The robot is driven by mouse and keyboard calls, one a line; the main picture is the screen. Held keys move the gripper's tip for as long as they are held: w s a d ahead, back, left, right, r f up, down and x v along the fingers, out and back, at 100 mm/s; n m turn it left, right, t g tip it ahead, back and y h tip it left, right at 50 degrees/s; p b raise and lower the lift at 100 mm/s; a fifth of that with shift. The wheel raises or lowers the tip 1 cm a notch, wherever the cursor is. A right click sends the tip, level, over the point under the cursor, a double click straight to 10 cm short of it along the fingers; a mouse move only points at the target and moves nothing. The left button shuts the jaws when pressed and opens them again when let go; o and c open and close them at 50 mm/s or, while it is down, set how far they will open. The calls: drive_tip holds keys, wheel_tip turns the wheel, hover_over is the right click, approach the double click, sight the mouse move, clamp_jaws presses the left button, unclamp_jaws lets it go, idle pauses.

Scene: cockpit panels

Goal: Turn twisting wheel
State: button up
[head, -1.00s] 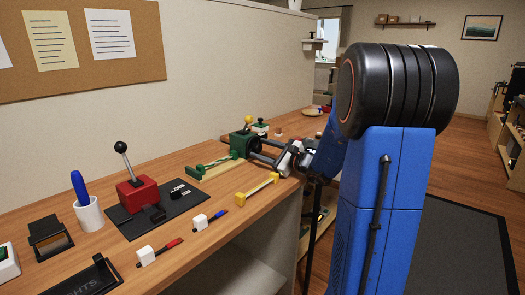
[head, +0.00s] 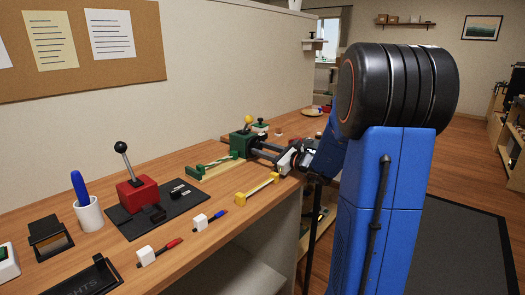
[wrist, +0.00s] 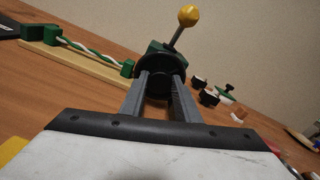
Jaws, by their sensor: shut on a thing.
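The twisting wheel is a dark round disc (wrist: 161,68) on the front of a green box (head: 240,144) on the wooden counter. A lever with a yellow knob (wrist: 188,16) rises from the box and leans right in the wrist view. My gripper (wrist: 159,84) has its two grey fingers at either side of the dark wheel and is shut on it. In the head view my gripper (head: 266,151) reaches the box from the right. The wheel is mostly hidden there by the fingers.
A green rail with a twisted green-and-white rod (wrist: 90,48) lies left of the box. A red joystick base (head: 138,193) is farther left. Small black-topped parts (wrist: 209,97) lie right of the wheel.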

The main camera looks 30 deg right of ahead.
drive_tip(key=o, duration=1)
drive_tip(key=shift+o, duration=0.2)
drive_tip(key=v, duration=1.7)
drive_tip(key=shift+s+d, duration=0.1)
drive_tip(key=shift+s, duration=0.1)
